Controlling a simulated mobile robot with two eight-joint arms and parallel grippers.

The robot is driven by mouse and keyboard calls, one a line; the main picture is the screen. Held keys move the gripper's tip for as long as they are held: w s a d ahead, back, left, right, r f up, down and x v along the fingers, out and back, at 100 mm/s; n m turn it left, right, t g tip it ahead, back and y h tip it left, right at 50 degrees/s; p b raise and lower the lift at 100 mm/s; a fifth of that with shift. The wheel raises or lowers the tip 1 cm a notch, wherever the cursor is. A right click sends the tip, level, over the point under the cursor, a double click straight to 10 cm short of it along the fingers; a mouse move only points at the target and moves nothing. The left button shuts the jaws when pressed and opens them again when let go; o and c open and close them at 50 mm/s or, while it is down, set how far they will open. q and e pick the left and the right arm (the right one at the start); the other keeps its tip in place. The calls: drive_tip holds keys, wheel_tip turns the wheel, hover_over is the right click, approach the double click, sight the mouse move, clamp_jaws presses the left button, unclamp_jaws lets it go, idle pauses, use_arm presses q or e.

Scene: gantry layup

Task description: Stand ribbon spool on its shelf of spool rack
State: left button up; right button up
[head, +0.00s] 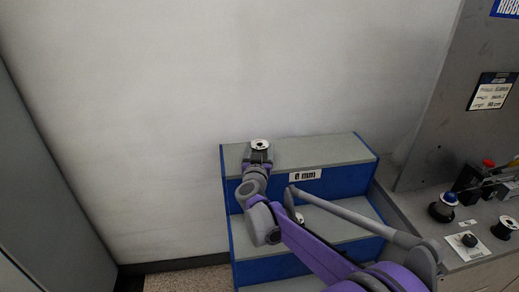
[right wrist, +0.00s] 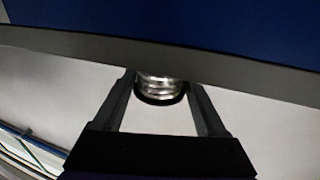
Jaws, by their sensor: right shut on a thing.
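The ribbon spool (head: 260,144) shows its round white top with a dark centre in the head view, at the left end of the rack's top shelf. My right gripper (head: 258,156) is shut on it. In the right wrist view the spool (right wrist: 160,88) looks silvery with a dark rim, between the two fingers. The spool rack (head: 315,152) is stepped, with grey shelf tops and blue faces. Whether the spool touches the top shelf or is held just above it, I cannot tell. My left gripper is in neither view.
A small pale item (head: 299,217) sits on the middle shelf, partly hidden by my arm. A grey bench (head: 477,228) with knobs and buttons stands to the right. The right part of the top shelf is clear. A plain wall is behind.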

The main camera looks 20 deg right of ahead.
drive_tip(key=o, duration=1.5)
drive_tip(key=shift+o, duration=0.2)
drive_tip(key=shift+r, duration=0.1)
drive_tip(key=shift+s+a+r, duration=0.1)
drive_tip(key=shift+s, duration=0.1)
drive_tip(key=v, duration=1.1)
drive_tip(key=shift+s+a, duration=0.15)
drive_tip(key=shift+s, duration=0.2)
drive_tip(key=s+a+f+n+g+y, duration=0.2)
drive_tip(key=s+a+f+n+y, duration=0.45)
drive_tip(key=s+a+y, duration=0.5)
drive_tip(key=s+d+f+g+h, duration=0.1)
drive_tip(key=s+d+f+g, duration=0.1)
drive_tip(key=s+f+g, duration=0.2)
drive_tip(key=s+d+f+g+h, duration=0.1)
drive_tip(key=s+f+g, duration=0.3)
drive_tip(key=s+f, duration=0.6)
drive_tip(key=s+d, duration=0.1)
drive_tip(key=s, duration=0.4)
drive_tip(key=shift+g, duration=0.3)
drive_tip(key=shift+m+h, duration=0.25)
